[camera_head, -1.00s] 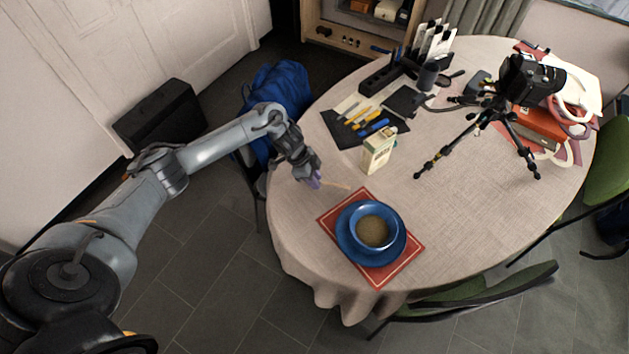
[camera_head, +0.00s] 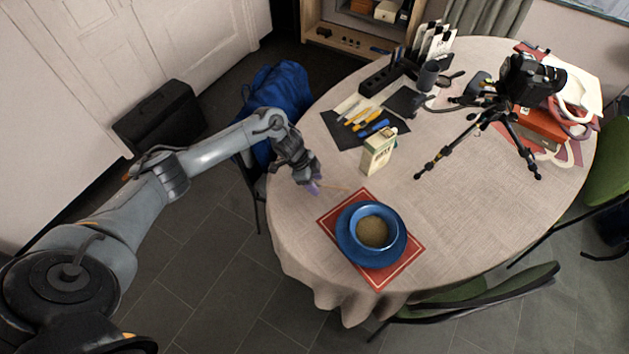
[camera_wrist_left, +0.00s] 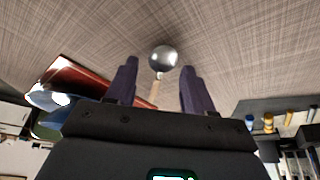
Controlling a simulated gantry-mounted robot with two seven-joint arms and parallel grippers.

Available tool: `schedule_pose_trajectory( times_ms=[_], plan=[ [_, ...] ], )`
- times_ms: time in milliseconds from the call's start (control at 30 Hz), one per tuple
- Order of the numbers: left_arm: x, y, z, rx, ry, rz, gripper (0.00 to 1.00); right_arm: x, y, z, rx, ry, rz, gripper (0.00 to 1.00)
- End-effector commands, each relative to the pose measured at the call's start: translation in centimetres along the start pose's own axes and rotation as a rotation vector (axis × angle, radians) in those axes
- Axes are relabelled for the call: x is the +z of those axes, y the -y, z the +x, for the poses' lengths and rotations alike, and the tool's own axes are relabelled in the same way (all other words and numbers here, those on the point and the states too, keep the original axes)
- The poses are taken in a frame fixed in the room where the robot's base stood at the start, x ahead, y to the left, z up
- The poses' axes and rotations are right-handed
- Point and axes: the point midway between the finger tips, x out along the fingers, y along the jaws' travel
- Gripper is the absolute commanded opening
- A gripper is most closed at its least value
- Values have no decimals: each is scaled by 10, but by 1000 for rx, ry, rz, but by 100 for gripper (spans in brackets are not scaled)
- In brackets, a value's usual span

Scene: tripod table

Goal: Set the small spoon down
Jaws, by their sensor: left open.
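The small spoon shows in the left wrist view as a round metal bowl (camera_wrist_left: 163,58) with a light wooden handle (camera_wrist_left: 155,92). In the head view its thin pale handle (camera_head: 337,189) points right from my left gripper (camera_head: 315,186), just above the placemat's upper left edge. My left gripper's two purple fingers (camera_wrist_left: 157,88) are apart, one on each side of the handle, with a gap visible. The spoon appears to lie on the tablecloth. The gripper is low over the table's left side. My right gripper is not in view.
A blue bowl (camera_head: 372,231) of grainy food stands on a blue plate (camera_head: 349,254) on a red placemat (camera_head: 381,280). A carton (camera_head: 378,153), a dark mat with tools (camera_head: 340,131) and a camera tripod (camera_head: 512,135) stand farther back. Cloth between carton and tripod is clear.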

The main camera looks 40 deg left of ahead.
Motion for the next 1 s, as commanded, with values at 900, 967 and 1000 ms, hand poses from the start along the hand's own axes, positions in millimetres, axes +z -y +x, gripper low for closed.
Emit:
schedule_pose_trajectory(
  times_ms=[900, 967, 1000],
  plan=[
    [-1, 0, -120, 0, 0, 0, 52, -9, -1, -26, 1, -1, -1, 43],
    [-1, 0, -122, 0, 0, -1, 52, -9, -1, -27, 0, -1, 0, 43],
    [-1, 0, -122, 0, 0, -1, 52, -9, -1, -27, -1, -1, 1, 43]
  ],
)
